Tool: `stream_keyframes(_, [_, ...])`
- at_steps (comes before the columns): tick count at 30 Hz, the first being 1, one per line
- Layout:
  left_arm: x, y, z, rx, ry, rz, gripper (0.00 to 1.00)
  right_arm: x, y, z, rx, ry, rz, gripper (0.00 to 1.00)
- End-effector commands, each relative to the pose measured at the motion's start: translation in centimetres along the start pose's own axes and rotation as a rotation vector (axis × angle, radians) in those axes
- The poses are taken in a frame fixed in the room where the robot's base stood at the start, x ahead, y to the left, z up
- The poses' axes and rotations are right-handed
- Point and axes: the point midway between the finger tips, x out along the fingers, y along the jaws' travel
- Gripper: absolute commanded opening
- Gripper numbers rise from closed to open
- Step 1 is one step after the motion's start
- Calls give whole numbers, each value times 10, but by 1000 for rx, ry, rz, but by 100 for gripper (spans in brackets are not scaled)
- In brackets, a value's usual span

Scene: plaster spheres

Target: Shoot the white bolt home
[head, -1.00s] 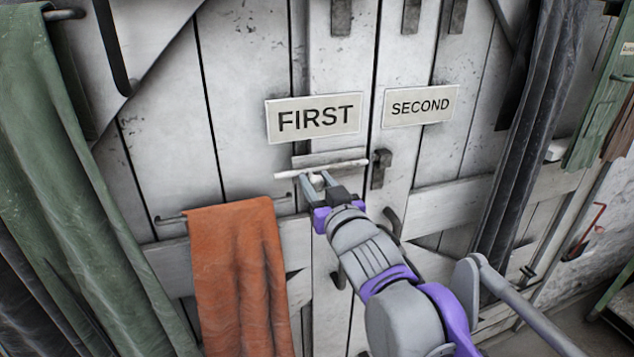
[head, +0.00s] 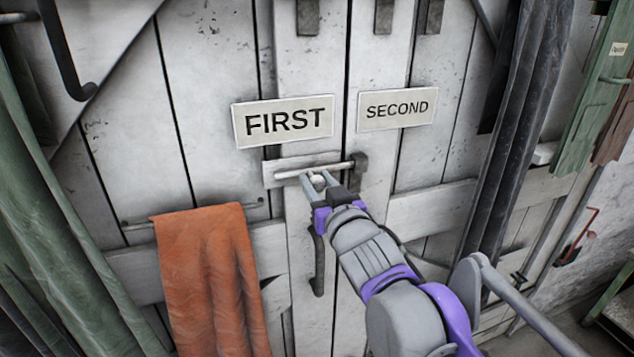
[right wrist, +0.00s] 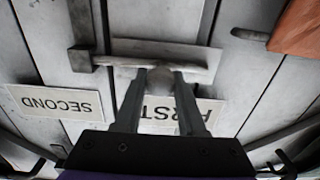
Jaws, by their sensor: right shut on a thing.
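The white bolt (head: 337,168) is a thin rod lying across a pale backplate (head: 282,165) on the white door, below the FIRST sign. Its right end meets the dark keeper (head: 360,165) beside the SECOND door's edge; how deep it sits inside I cannot tell. My right gripper (head: 317,184) is shut on the bolt's round white knob. In the right wrist view, upside down, the fingers (right wrist: 160,88) flank the knob, and the rod (right wrist: 118,61) reaches the keeper (right wrist: 81,57) at the left. My left gripper is out of view.
The FIRST sign (head: 283,121) and SECOND sign (head: 395,109) hang just above. An orange cloth (head: 210,280) hangs on a rail at lower left. A dark handle (head: 317,262) is below the bolt. Green cloth (head: 40,250) and dark cloth (head: 510,130) hang at the sides.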

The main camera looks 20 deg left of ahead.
Motion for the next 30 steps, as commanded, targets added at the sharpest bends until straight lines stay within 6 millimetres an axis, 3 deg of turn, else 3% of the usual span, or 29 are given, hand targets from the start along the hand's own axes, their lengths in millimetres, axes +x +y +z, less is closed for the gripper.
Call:
stream_keyframes(2, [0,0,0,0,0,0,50,0,3,0,-1,-3,5,0])
stream_keyframes(3, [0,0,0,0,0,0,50,0,3,0,-1,-3,5,46])
stream_keyframes(7, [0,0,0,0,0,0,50,0,2,0,-1,-2,4,68])
stream_keyframes(19, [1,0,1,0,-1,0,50,-7,1,0,0,-1,2,68])
stream_keyframes(30, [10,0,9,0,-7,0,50,-72,1,1,-1,-2,3,68])
